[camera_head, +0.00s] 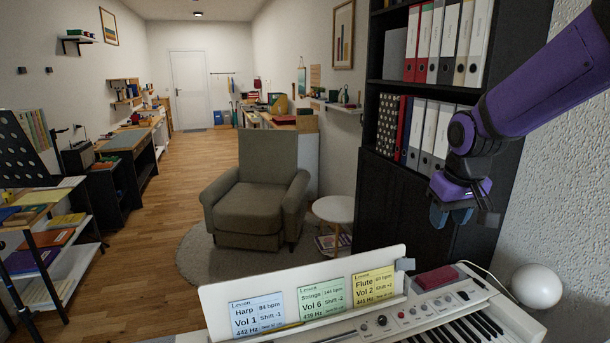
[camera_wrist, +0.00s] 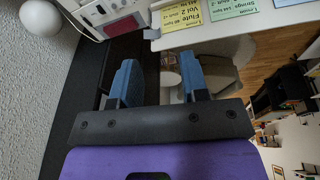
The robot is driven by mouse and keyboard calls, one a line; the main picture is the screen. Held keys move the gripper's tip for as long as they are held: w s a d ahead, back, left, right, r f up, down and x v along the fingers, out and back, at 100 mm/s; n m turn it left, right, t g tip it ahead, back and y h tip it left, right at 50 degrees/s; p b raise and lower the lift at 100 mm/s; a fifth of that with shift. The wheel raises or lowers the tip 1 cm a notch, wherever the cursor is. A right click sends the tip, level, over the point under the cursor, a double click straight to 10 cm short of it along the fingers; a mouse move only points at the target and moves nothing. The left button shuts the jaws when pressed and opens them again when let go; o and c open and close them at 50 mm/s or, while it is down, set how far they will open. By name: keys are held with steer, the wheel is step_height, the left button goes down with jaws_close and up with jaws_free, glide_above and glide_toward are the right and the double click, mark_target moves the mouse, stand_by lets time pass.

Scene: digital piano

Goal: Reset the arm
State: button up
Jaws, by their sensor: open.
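My gripper (camera_head: 452,214) hangs at the right in the head view, at the end of my purple arm, in front of the black bookshelf. Its two blue fingers are apart with nothing between them, as the wrist view (camera_wrist: 160,84) also shows. The digital piano (camera_head: 482,308) stands below it, at the bottom right. My gripper is above the piano's back edge and apart from it.
A music rest (camera_head: 218,296) on the piano holds blue, green and yellow lesson cards. A red box (camera_head: 437,278) lies on the piano top and a white ball (camera_head: 536,286) is at its right. The bookshelf (camera_head: 378,205) with binders stands behind. An armchair (camera_head: 250,199) is farther back.

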steer(key=s+d+r+m+t, duration=0.1)
steer(key=s+r, duration=0.3)
steer(key=s, duration=0.7)
steer(key=s+d+r+t, duration=0.1)
steer(key=s+r, duration=0.3)
steer(key=s, duration=0.8)
steer(key=shift+s+r+m, duration=0.15)
steer(key=shift+r+m, duration=0.1)
steer(key=shift+m, duration=0.15)
